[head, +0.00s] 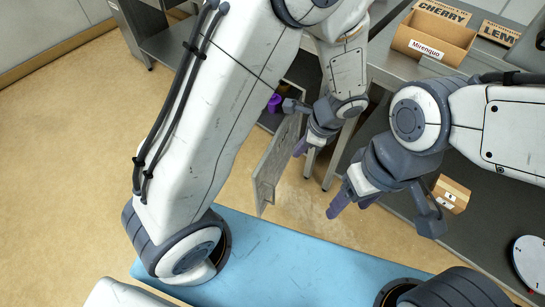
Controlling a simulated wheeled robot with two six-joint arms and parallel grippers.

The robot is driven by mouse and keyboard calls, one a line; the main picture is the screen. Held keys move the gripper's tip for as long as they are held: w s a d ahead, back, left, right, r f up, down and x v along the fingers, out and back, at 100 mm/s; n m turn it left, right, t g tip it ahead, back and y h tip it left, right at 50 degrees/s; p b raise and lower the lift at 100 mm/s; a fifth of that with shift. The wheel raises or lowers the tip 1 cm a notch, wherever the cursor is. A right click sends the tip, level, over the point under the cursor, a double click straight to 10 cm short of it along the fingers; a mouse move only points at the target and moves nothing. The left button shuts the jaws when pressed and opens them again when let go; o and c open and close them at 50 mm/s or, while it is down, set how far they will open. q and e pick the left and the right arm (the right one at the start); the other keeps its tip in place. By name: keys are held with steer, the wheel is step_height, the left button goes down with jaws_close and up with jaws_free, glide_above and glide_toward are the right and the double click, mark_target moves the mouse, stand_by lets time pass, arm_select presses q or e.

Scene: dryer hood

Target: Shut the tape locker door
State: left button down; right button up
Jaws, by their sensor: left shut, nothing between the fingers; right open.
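The tape locker door (268,178) is a grey panel that stands open, swung out toward me from the locker (298,75) under the bench. A purple roll (274,103) shows inside the locker. My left gripper (300,148) is shut and empty, just right of the door's upper part in the picture; I cannot tell whether it touches the door. My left arm hides much of the locker and the hinge side. My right gripper (349,205) is open and empty, right of the door and apart from it.
The grey bench (394,77) carries a cardboard box (434,40) labelled Mirenquo and boxes marked CHERRY (443,12) and LEM. A small carton (451,194) lies on a dark surface at the right. The tan floor (65,170) at the left is clear.

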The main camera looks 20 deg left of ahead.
arm_select(q)
step_height(320, 180, down, 7)
steer(key=w+a+m+b, duration=0.1)
steer(key=w+m, duration=0.1)
steer(key=b, duration=0.3)
glide_toward(264, 168)
steer(key=shift+f, duration=2.25)
steer(key=shift+a+y, duration=0.3)
steer(key=shift+a, duration=0.2)
steer(key=shift+a+m, duration=0.1)
steer(key=shift+m, duration=0.2)
